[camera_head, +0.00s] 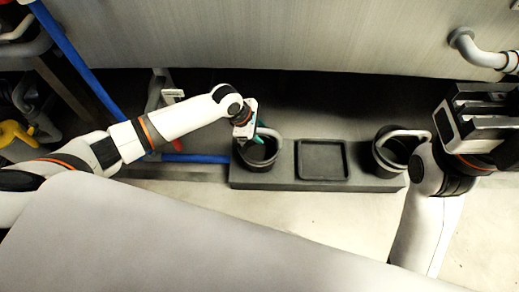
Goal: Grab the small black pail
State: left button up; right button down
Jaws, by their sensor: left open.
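A black pail (257,155) with a pale grey handle stands at the left end of a dark grey stand. A second black pail (388,160) with a similar handle stands at the right end and looks slightly larger. My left gripper (256,138), with teal fingertips, is open at the left pail's rim, next to its handle. It hides part of that pail, and I cannot tell whether it touches it. My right gripper (480,110) is raised at the right edge, away from both pails, its jaw state unclear.
The dark grey stand (290,180) has an empty, shallow square recess (321,160) between the pails. A large grey tank wall (300,40) rises behind. Blue pipes (80,60) are at the left, and a grey pipe (480,50) is at the upper right. The floor in front is clear.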

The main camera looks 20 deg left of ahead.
pick_arm(q)
grip_shut()
jog(key=shift+r, duration=0.15)
